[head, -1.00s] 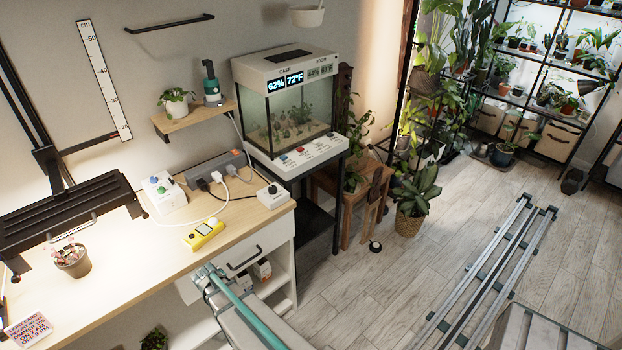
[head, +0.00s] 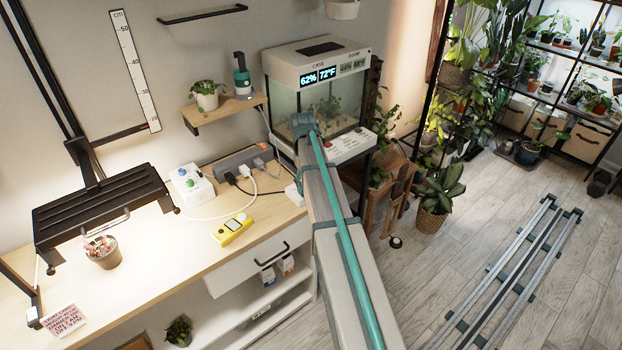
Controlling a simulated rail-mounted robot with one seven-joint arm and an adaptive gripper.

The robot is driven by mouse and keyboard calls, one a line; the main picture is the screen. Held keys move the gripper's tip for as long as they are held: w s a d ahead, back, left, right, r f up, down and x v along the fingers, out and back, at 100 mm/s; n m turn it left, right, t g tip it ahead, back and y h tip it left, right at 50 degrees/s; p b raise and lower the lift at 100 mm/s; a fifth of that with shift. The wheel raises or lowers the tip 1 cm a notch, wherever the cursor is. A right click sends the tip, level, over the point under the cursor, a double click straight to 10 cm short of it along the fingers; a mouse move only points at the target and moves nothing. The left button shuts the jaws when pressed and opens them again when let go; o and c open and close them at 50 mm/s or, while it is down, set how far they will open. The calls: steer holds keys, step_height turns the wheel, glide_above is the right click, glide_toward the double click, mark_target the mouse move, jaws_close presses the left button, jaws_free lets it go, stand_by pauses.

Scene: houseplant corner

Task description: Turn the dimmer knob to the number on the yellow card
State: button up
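A white control box (head: 191,185) with a blue and a green knob stands on the wooden bench; I cannot tell whether either knob is the dimmer, and no setting is legible. A pale card (head: 62,320) with reddish and purple print lies at the bench's front left; its number is too small to read. I see no clearly yellow card. A yellow device (head: 232,229) with a small pale display lies near the bench's front edge. My arm reaches up past the bench's right end, its far end in front of the glass case. No gripper fingers show.
A power strip (head: 240,162) with plugs and cables sits behind the yellow device. My arm partly covers a small white box (head: 295,193). A potted plant (head: 103,253) stands under the black lamp (head: 100,205). The glass case (head: 320,80) stands beyond the bench's right end.

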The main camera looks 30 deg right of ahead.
steer(key=w+r+n+t+p, duration=0.1)
steer(key=w+r+n, duration=0.3)
steer(key=w+r, duration=0.3)
steer(key=shift+y, duration=0.4)
steer(key=f+p, duration=0.1)
steer(key=f, duration=0.2)
steer(key=s+f+p, duration=0.1)
steer(key=f, duration=0.2)
steer(key=f+p, duration=0.1)
steer(key=f, duration=0.3)
steer(key=shift+s, duration=0.25)
jaws_close()
steer(key=m+b, duration=0.1)
steer(key=m, duration=0.4)
steer(key=shift+m+t, duration=0.3)
steer(key=shift+t, duration=0.1)
steer(key=m+b, duration=0.1)
steer(key=m, duration=0.4)
steer(key=shift+s+m, duration=0.1)
steer(key=shift+m, duration=0.3)
